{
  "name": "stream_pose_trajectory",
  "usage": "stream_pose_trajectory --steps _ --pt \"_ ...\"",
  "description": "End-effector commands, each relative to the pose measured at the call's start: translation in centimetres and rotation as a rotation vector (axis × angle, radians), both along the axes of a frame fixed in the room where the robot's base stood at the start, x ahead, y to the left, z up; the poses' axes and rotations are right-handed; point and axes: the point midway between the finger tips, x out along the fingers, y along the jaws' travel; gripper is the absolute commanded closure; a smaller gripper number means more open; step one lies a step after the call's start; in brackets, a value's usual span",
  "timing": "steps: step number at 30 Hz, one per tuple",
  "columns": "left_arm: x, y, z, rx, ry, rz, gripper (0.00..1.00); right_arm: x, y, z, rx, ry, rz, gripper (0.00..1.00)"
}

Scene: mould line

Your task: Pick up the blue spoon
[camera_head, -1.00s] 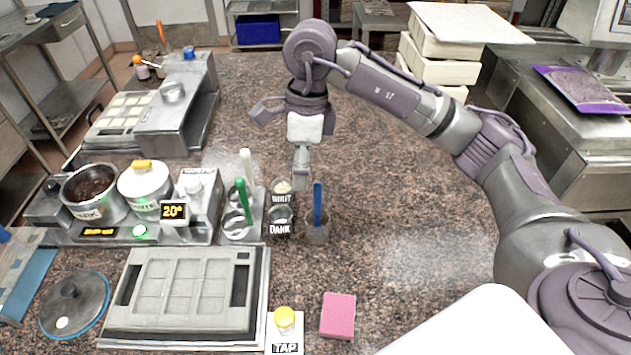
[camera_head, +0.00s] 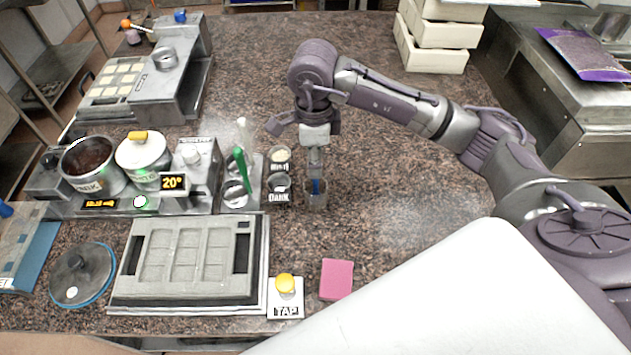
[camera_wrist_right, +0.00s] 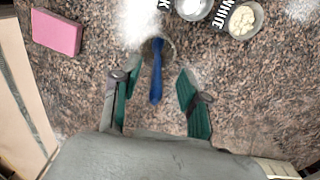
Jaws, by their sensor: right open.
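The blue spoon (camera_head: 316,187) stands in a small clear cup (camera_head: 317,197) on the speckled counter, right of the cup labelled DARK. In the right wrist view the blue spoon (camera_wrist_right: 156,72) lies between the two fingers, apart from both. My right gripper (camera_head: 316,172) is above the cup and hides the upper part of the spoon in the head view. Its green-padded fingers (camera_wrist_right: 158,102) are open. My left gripper does not show.
Left of the cup are the DARK cup (camera_head: 279,187) and another small cup (camera_head: 280,157). A green-handled spoon (camera_head: 239,158) stands further left. A pink sponge (camera_head: 336,279) and a yellow TAP button (camera_head: 285,284) lie nearer. The counter to the right is clear.

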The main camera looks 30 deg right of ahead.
Motion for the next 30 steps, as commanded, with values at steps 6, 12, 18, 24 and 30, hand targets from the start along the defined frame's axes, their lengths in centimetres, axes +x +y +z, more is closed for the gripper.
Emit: stream_pose_trajectory --steps 6,12,18,24,30 --pt "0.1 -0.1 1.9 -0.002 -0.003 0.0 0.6 -0.5 -0.1 -2.7 0.0 0.004 0.0 0.56" --pt "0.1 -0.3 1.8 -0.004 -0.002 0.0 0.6 -0.4 -0.1 -3.4 -0.001 0.0 0.001 0.56" --pt "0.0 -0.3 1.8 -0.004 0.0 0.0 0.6 -0.4 -0.1 -3.3 -0.001 0.0 0.001 0.74" --pt "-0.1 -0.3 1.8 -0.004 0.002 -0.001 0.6 -0.4 -0.1 -3.3 0.0 0.0 0.001 1.0" --pt "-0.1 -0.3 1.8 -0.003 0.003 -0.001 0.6 -0.4 -0.1 -3.3 0.0 0.0 0.0 1.0"
